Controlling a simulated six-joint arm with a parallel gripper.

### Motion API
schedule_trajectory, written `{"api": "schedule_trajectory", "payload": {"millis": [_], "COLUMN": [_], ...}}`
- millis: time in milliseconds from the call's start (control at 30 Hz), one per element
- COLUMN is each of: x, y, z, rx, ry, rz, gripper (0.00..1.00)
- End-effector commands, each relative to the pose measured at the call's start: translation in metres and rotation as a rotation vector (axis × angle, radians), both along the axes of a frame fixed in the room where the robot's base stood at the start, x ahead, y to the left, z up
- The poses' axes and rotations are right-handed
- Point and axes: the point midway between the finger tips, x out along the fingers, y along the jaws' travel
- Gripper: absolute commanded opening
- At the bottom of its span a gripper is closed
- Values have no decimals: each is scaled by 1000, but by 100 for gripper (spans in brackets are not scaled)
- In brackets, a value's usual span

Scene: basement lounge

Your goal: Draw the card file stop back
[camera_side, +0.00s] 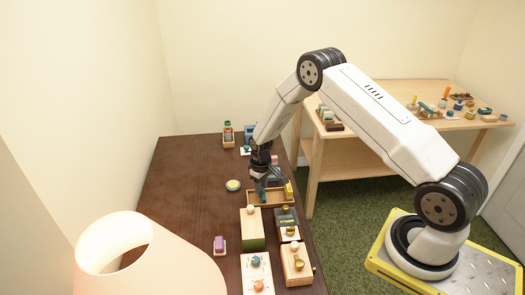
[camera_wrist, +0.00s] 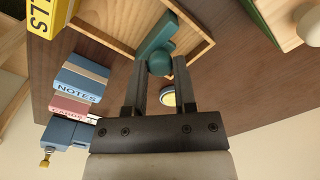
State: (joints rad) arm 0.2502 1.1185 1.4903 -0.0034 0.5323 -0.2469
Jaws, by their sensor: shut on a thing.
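The card file is a shallow light-wood tray (camera_side: 283,202) on the dark table; its rim also shows in the wrist view (camera_wrist: 201,48). The stop is a teal bar (camera_wrist: 156,34) with a round teal knob (camera_wrist: 159,63), standing across the tray; it shows small in the side view (camera_side: 264,196). A yellow lettered block (camera_wrist: 46,16) sits at the tray's other end. My gripper (camera_side: 262,184) points down over the tray. In the wrist view its two fingers (camera_wrist: 160,70) are shut on the knob, one on each side.
Blue "NOTES" (camera_wrist: 80,78) and pink blocks stand beside the tray. A green-and-wood box (camera_side: 252,229) and other small knobbed boxes stand close in front. A round tin (camera_side: 233,185) lies left of the tray. A lamp (camera_side: 150,255) fills the near left. The table's left part is clear.

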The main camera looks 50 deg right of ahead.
Motion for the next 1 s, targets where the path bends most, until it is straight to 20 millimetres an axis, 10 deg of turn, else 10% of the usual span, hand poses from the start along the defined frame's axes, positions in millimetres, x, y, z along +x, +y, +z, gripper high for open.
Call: {"api": "schedule_trajectory", "payload": {"millis": [1000], "x": [7], "y": [6], "z": [0], "rx": [0], "ry": [-2], "rz": [3], "gripper": [0]}}
